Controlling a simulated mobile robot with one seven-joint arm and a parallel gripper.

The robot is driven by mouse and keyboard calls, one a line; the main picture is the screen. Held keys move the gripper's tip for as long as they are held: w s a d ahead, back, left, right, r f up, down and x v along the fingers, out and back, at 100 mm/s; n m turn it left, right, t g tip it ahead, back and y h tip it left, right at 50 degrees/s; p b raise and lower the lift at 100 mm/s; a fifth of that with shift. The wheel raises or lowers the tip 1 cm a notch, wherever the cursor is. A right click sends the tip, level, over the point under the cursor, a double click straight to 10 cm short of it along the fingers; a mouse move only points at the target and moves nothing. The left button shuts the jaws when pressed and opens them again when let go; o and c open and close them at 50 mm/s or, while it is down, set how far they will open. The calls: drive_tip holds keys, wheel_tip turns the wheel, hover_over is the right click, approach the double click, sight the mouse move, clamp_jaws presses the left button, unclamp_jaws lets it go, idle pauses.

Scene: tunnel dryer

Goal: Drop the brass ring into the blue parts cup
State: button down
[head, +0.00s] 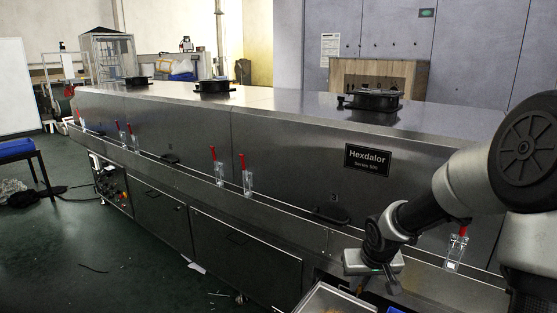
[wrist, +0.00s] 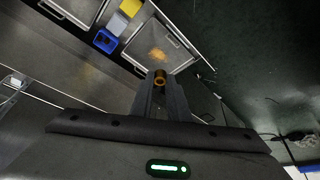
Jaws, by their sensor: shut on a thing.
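The brass ring (wrist: 160,77) is held between the fingertips of my gripper (wrist: 160,84) in the wrist view. My gripper is shut on it. The ring cannot be made out in the head view, where my gripper (head: 391,284) hangs in front of the dryer, low in the picture. The blue parts cup (wrist: 106,40) stands up and left of the ring in the wrist view, apart from it. In the head view only a sliver of blue (head: 397,310) shows at the bottom edge, probably the cup.
A shallow tray (wrist: 183,36) with a tan patch inside lies just beyond the ring; it also shows in the head view (head: 312,297). A grey cup (wrist: 117,23) and a yellow cup (wrist: 130,7) stand beside the blue one. The long steel dryer (head: 280,150) has red-handled clamps along its side.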

drive_tip(key=shift+w, duration=0.1)
idle(0.4)
drive_tip(key=shift+w+f, duration=0.2)
drive_tip(key=shift+w, duration=0.05)
drive_tip(key=w+d+f+m, duration=0.1)
drive_tip(key=w+f, duration=0.3)
drive_tip(key=f, duration=0.5)
drive_tip(key=w+d+f+m+h, duration=0.1)
drive_tip(key=w+f, duration=0.4)
drive_tip(key=f, duration=0.5)
drive_tip(key=w+d+f+m+b, duration=0.1)
drive_tip(key=w+f, duration=0.4)
drive_tip(key=f, duration=0.5)
drive_tip(key=shift+d+f+m+h, duration=0.15)
drive_tip(key=shift+d+m+h, duration=0.15)
drive_tip(key=shift+d+m, duration=0.4)
drive_tip(key=shift+w+d+f, duration=0.1)
drive_tip(key=shift+d+f, duration=0.1)
drive_tip(key=shift+d, duration=0.05)
drive_tip(key=d+b, duration=0.2)
drive_tip(key=d, duration=1.2)
drive_tip(key=shift+d, duration=0.2)
drive_tip(key=d, duration=0.1)
drive_tip(key=d+f+b, duration=0.1)
drive_tip(key=d, duration=0.1)
drive_tip(key=shift+d+f+b, duration=0.1)
drive_tip(key=shift+d+b, duration=0.05)
drive_tip(key=shift+b, duration=0.15)
drive_tip(key=shift+f, duration=0.15)
drive_tip(key=shift+f, duration=0.15)
